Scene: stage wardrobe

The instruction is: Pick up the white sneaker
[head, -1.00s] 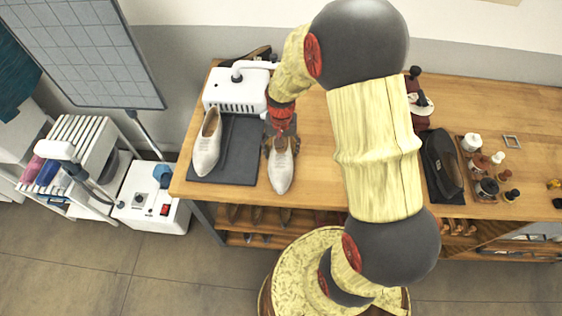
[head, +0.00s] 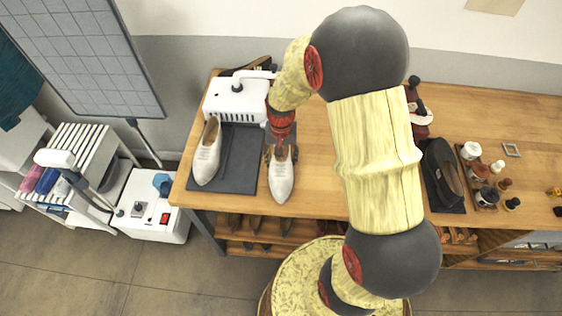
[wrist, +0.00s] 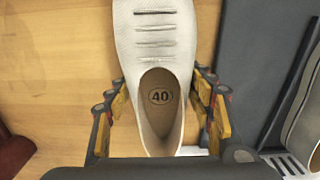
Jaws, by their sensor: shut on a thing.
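A white sneaker (head: 281,178) is at my gripper (head: 281,150), its toe toward the table's front edge. In the wrist view the white sneaker (wrist: 158,50) shows its open collar and an insole marked 40. The fingers of my gripper (wrist: 160,112) are on both sides of its heel, shut on it. Whether its sole is clear of the table is hard to tell. A second white shoe (head: 207,158) sits to the left on a dark mat (head: 237,180); part of it shows at the wrist view's right edge (wrist: 304,125).
A white machine (head: 236,100) stands behind the mat. At the right of the wooden table (head: 325,190) are a dark shoe (head: 443,172) on a mat and a tray of jars (head: 480,170). Shoes fill a shelf below. My arm hides the table's middle.

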